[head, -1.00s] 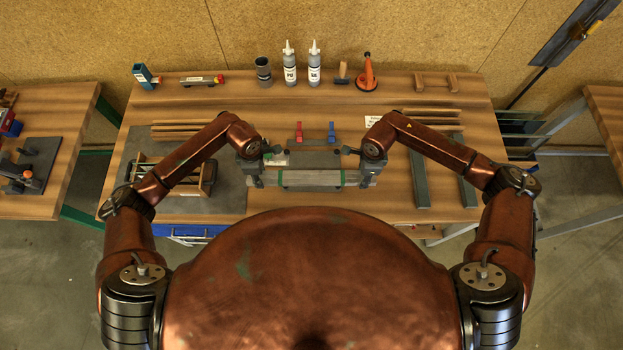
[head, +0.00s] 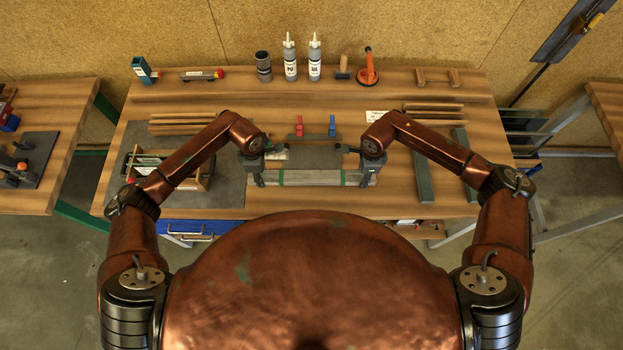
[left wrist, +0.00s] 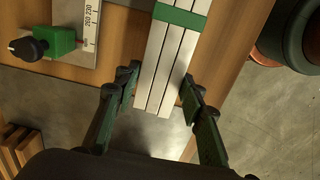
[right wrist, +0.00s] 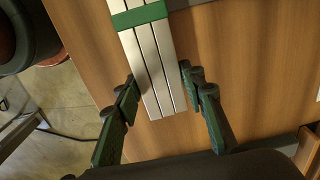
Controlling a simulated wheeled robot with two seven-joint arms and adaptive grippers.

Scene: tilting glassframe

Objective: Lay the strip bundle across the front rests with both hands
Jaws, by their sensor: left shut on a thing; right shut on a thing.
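The strip bundle (head: 314,178) is a set of long silver strips with green bands, held level between my two hands near the bench's front edge. My left gripper (head: 259,179) is shut around its left end. My right gripper (head: 367,178) is shut around the right end. The right wrist view shows the strips (right wrist: 152,65) between its fingers (right wrist: 160,90). I cannot clearly make out the front rests, nor whether the bundle touches anything below.
A grey fixture (head: 318,157) with red (head: 299,125) and blue (head: 332,125) levers stands just behind the bundle. A wooden rack (head: 205,170) stands left. Two dark rails (head: 423,178) (head: 466,165) lie right. Bottles (head: 290,60) and small tools line the back.

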